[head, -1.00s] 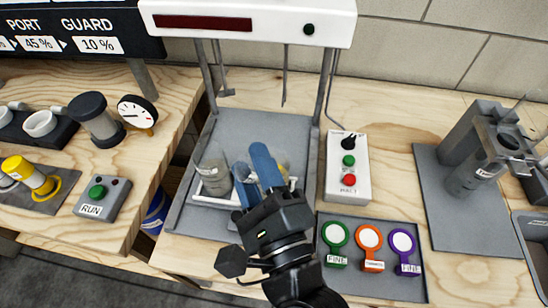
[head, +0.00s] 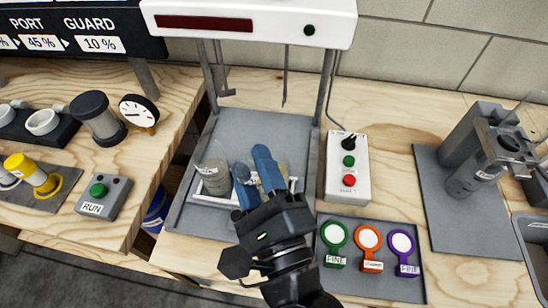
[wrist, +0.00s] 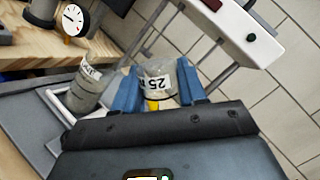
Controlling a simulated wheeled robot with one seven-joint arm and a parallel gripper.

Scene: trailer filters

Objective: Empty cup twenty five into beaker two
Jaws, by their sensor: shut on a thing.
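My gripper (head: 257,176) has blue fingers and is shut on a clear cup (wrist: 157,82) whose label reads 25, seen upside down in the wrist view. In the head view the fingers mostly hide this cup. A grey-filled beaker (head: 215,178) stands left of the fingers in a white holder; it also shows left of my gripper in the wrist view (wrist: 88,85). Its label is too small to read. Something yellow (wrist: 153,105) shows just below the cup; what it belongs to is mostly hidden.
The white holder stands on a grey tray (head: 262,125) under a white overhead frame (head: 250,22). A white button box (head: 347,168) is to the right. Three coloured round paddles lie on a grey mat (head: 350,283) at the front right. A RUN box (head: 102,196) is at the left.

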